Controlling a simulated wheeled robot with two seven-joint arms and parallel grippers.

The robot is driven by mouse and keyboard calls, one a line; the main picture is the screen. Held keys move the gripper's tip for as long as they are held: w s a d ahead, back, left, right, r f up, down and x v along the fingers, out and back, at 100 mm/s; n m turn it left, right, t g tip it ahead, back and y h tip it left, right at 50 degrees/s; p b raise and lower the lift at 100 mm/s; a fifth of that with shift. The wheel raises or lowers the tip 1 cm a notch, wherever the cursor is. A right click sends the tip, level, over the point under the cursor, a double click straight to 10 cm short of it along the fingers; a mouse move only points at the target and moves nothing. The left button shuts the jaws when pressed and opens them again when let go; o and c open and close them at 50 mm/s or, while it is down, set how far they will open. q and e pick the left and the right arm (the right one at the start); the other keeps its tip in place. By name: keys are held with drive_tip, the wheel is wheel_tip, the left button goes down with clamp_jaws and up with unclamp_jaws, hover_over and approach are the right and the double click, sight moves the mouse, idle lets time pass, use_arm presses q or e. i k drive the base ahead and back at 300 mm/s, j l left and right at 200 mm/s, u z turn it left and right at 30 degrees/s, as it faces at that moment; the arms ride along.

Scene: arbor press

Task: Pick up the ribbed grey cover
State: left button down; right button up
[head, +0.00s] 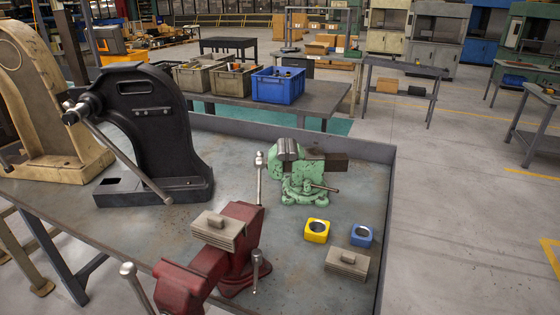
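Two ribbed grey-beige covers show, each a flat block with a small raised handle on top. One ribbed cover (347,265) lies on the workbench at the front right, near the bench's right edge. The other ribbed cover (219,232) rests on top of the red vise (240,262) at the front middle. I cannot tell from this view whether the vise jaws clamp it. Neither of my grippers is in view.
A yellow block (317,238) and a blue block (361,242), each with a round hole, sit behind the right cover. A green vise (303,190) stands behind them. A black arbor press (150,135) and a beige one (45,110) stand left. A raised lip edges the workbench (120,225).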

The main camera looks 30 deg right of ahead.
sight(351, 265)
drive_tip(key=z, duration=1.4)
